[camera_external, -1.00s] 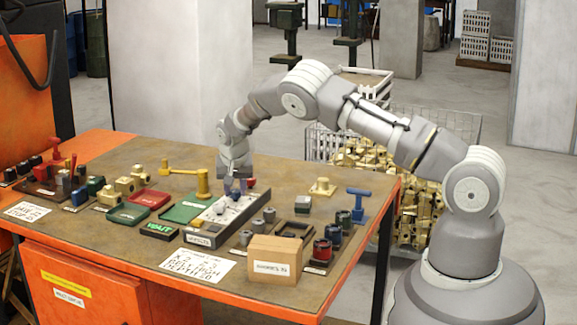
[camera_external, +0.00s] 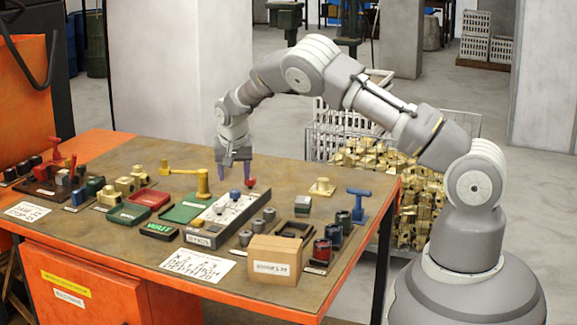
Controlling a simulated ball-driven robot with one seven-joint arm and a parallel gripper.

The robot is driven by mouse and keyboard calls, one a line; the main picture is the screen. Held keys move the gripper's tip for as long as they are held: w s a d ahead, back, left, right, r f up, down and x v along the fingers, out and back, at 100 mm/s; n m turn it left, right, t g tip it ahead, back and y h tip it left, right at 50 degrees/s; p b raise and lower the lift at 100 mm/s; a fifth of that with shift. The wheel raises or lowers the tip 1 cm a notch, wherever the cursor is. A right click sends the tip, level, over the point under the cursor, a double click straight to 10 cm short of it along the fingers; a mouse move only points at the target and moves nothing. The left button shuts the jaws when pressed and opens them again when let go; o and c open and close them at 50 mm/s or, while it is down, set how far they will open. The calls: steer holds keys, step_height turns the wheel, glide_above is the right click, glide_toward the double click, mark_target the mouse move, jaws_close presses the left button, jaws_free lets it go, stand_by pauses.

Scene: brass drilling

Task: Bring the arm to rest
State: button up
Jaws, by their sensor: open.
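My gripper (camera_external: 234,171) is open and points down over the far end of the grey block (camera_external: 222,222) on the bench. Nothing shows between its fingers. A blue knob (camera_external: 234,195) and a red knob (camera_external: 250,183) stand on or beside that block, just below the fingertips. My arm (camera_external: 340,75) arches from the right, over the back right of the bench, and its elbow is raised.
The bench (camera_external: 130,264) holds a cardboard box (camera_external: 275,260), a green tray (camera_external: 187,209), a red tray (camera_external: 149,198), a yellow handle (camera_external: 202,182) and a blue T-handle (camera_external: 358,204). A wire crate (camera_external: 450,125) of brass parts stands behind. Space above the bench is free.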

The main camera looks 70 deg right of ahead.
steer(key=shift+v, duration=0.75)
